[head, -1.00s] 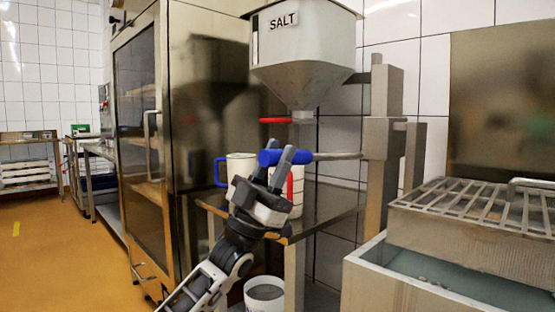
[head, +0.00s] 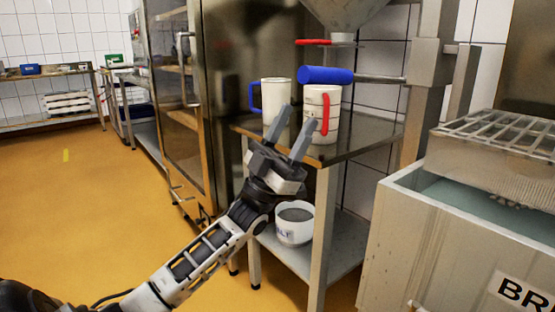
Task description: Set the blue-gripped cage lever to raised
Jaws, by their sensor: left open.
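The lever's blue grip (head: 326,75) is a thick cylinder on a grey bar (head: 380,79). The bar runs about level to the right, to a steel post (head: 424,75). My left gripper (head: 296,121) is open and empty. Its fingers point up, below and a little left of the blue grip, with a visible gap between them and it. The cage (head: 490,160), with a barred top, sits in the brine tank (head: 410,205) at the right.
A blue-handled mug (head: 274,95) and a red-handled mug (head: 318,97) stand on a steel table (head: 365,137) behind my left gripper. The salt hopper (head: 345,12) with a red handle hangs above. A salt bucket (head: 294,226) stands on the lower shelf. The floor at left is clear.

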